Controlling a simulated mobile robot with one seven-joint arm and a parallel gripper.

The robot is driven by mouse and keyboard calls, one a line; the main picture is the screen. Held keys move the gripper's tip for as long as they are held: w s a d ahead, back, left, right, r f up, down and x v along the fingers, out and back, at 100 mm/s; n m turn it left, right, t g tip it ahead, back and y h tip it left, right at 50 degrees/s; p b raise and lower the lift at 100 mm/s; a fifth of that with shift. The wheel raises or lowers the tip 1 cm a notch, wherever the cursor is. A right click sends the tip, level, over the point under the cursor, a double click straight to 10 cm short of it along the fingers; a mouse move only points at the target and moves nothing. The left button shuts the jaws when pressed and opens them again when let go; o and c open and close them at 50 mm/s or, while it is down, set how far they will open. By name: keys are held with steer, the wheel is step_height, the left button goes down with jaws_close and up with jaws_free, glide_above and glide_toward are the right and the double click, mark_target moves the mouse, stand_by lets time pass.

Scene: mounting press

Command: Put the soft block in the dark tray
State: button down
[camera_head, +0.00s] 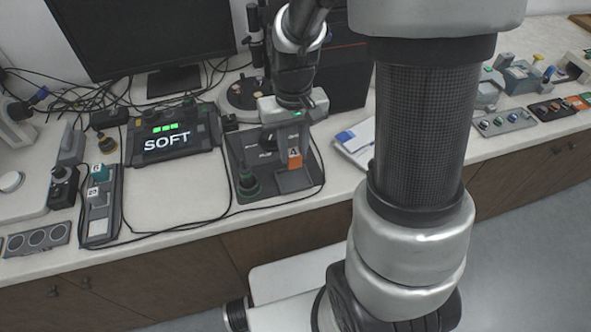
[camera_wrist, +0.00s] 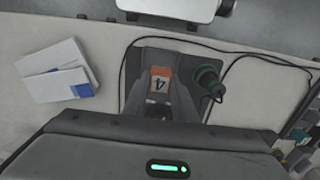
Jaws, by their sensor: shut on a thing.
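My gripper (camera_head: 292,150) is shut on an orange block (camera_head: 296,161) marked 4, over the dark base plate of the press. In the wrist view the block (camera_wrist: 160,73) shows between the fingers (camera_wrist: 160,90). Whether it touches the plate I cannot tell. A dark narrow tray (camera_head: 114,190) lies at the left of the bench, apart from my gripper. It bears a teal block (camera_head: 98,172), a pale block (camera_head: 95,194) and a white patch. No block shows a readable "soft" label.
A display (camera_head: 167,143) reading SOFT stands between the tray and the press base plate (camera_head: 240,155). A dark green knob (camera_head: 249,183) rises from the plate's front left corner. Cables cross the bench. White papers (camera_head: 355,140) lie to the right. Bare bench lies before the display.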

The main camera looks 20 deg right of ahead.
steer(key=shift+w+f+b, duration=0.1)
steer(key=shift+f+b, duration=0.3)
steer(key=shift+f, duration=3.05)
steer(key=shift+f, duration=0.25)
steer(key=c, duration=1.5)
jaws_free()
steer(key=shift+r, duration=0.1)
steer(key=shift+o, duration=0.2)
